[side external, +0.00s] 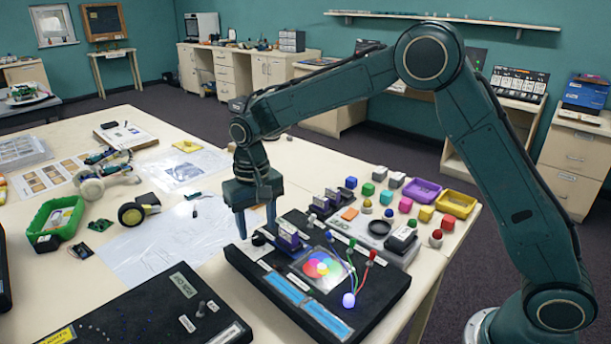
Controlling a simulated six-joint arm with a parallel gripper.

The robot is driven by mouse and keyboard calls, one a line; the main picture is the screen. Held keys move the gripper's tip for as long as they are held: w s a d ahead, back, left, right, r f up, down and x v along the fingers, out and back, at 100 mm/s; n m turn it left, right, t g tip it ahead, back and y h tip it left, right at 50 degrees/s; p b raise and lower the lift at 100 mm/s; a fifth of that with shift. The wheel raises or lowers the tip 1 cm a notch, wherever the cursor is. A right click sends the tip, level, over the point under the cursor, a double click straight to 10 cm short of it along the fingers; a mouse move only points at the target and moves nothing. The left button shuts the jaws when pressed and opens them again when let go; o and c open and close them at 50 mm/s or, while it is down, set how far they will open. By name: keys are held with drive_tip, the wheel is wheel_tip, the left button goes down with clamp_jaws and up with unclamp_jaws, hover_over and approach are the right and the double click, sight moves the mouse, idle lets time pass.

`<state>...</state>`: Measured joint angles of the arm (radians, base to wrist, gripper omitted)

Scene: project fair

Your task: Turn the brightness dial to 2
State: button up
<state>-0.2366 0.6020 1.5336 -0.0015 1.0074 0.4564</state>
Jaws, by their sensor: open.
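My gripper (256,222) points down over the back left edge of a black panel (238,262). Its blue fingers are apart and nothing shows between them. A small dark round knob (259,239) sits on the panel just below the fingers; it may be the brightness dial. I cannot read its label, its numbers or its pointer. Whether the fingers are around the knob or short of it, I cannot tell. The panel also holds a colour-wheel disc (323,266), blue display strips (287,289) and a lit bluish bulb (348,300).
Wires with red, green and blue plugs (350,252) rise further right. Coloured blocks and a purple tray (422,190) lie behind. Another black panel (150,310) is in front left. Paper sheets (160,240) lie left.

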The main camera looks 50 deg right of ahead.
drive_tip(key=shift+f, duration=1.1)
drive_tip(key=c, duration=1)
drive_tip(key=shift+n, duration=0.4)
drive_tip(key=n, duration=0.3)
drive_tip(key=shift+n, duration=2)
